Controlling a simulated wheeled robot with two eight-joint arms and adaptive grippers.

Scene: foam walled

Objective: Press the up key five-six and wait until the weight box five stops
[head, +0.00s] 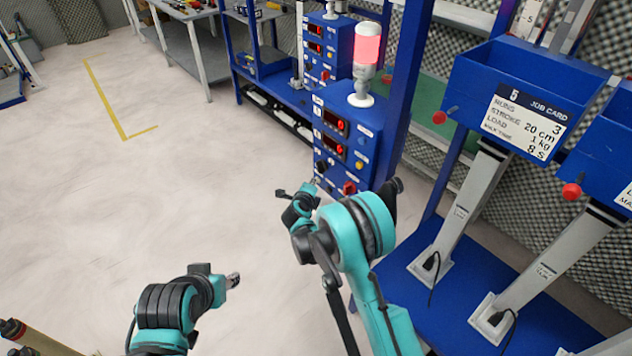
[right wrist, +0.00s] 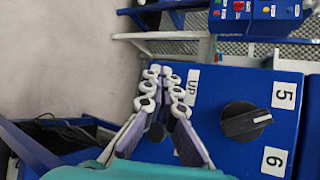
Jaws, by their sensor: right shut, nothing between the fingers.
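The blue control box (head: 325,160) stands at the centre of the head view, with red-lit displays and a lit red lamp (head: 367,48) on top. In the right wrist view, a black selector knob (right wrist: 246,122) sits beside labels 5 and 6, its white mark towards the right, nearer the 5. My right gripper (head: 314,184) is shut and empty; its fingertips (right wrist: 165,72) are by the UP label (right wrist: 193,76). The blue box with job card 5 (head: 480,80) sits on a slanted grey column. My left gripper (head: 233,281) hangs over the floor.
A second blue box (head: 607,140) on a similar column (head: 545,270) stands at the right. Both columns rise from a blue base (head: 430,290). Another control box (head: 318,45) and a workbench (head: 190,45) are behind.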

